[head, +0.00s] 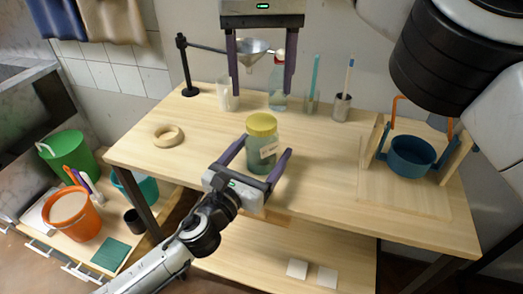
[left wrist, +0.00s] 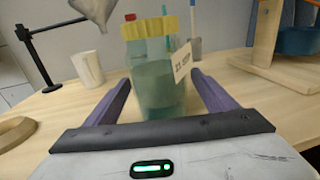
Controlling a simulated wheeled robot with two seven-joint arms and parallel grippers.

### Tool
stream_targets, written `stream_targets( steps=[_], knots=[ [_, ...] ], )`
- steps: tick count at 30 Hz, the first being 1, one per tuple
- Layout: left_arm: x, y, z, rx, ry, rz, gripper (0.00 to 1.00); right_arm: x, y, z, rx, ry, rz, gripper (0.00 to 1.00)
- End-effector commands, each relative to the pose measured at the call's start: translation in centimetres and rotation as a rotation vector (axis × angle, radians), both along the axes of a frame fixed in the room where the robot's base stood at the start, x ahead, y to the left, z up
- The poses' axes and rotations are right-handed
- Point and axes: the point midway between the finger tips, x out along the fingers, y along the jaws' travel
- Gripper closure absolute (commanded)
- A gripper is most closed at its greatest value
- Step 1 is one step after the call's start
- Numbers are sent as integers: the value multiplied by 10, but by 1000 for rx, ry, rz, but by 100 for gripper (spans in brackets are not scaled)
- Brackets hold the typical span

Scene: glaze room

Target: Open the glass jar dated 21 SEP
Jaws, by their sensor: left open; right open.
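The glass jar (head: 262,155) is greenish, with a yellow lid (head: 262,124) on top, and stands upright on the wooden table. Its pale tag (left wrist: 183,64) reads something like 21 SEP in the left wrist view; the digits are hard to make out. My left gripper (head: 267,147) is open, with one finger on each side of the jar's body (left wrist: 158,95); I cannot tell whether they touch it. My right gripper (head: 262,92) is open and empty, pointing down, above the lid in the picture.
Behind the jar stand a funnel (head: 244,50) on a stand, a white cup (head: 228,98), a red-capped bottle (head: 277,95) and holders with brushes (head: 342,106). A tape ring (head: 168,136) lies left.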

Motion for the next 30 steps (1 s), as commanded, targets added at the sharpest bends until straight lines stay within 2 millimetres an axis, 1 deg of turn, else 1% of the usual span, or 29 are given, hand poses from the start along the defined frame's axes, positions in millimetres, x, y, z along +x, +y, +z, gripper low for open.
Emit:
stream_targets(
  steps=[3,10,24,26,28,30],
  knots=[
    [4,-2,0,0,0,0,22,0,0,0,0,0,0,35],
    [4,-2,0,0,0,0,22,0,0,0,0,0,0,35],
    [4,-1,0,0,1,1,100,0,0,0,0,0,-9,35],
    [4,-1,0,0,1,1,100,0,0,0,1,0,-37,35],
    [4,-1,0,0,1,1,100,0,0,0,1,1,-101,35],
    [4,-1,0,0,1,1,100,0,0,0,0,1,-202,35]
  ],
)
